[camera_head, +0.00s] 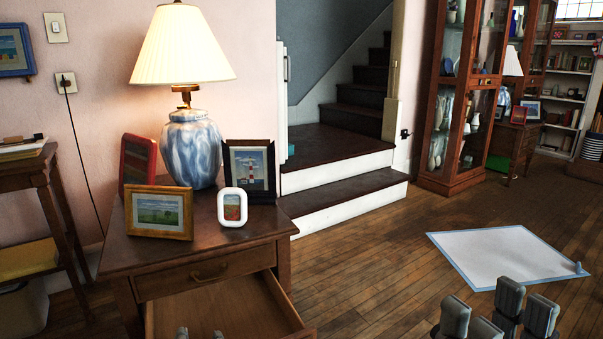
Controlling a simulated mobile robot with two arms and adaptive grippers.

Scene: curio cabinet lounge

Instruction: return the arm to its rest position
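My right gripper (498,316) shows at the bottom right edge, over the wooden floor. Its grey fingertips stand apart with a gap between them, and I see nothing held there. The rest of the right arm is out of frame. My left gripper (201,334) shows only as two small grey tips at the bottom edge, in front of the open drawer (232,308) of the side table (247,226). Whether it is open or shut is not clear. The visible part of the drawer looks empty.
The side table carries a blue-and-white lamp (192,148) and several picture frames, including a white one (232,207). A white mat with a blue border (505,255) lies on the floor, a small object (579,267) at its corner. Steps (345,200) and a glass cabinet (462,110) stand behind.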

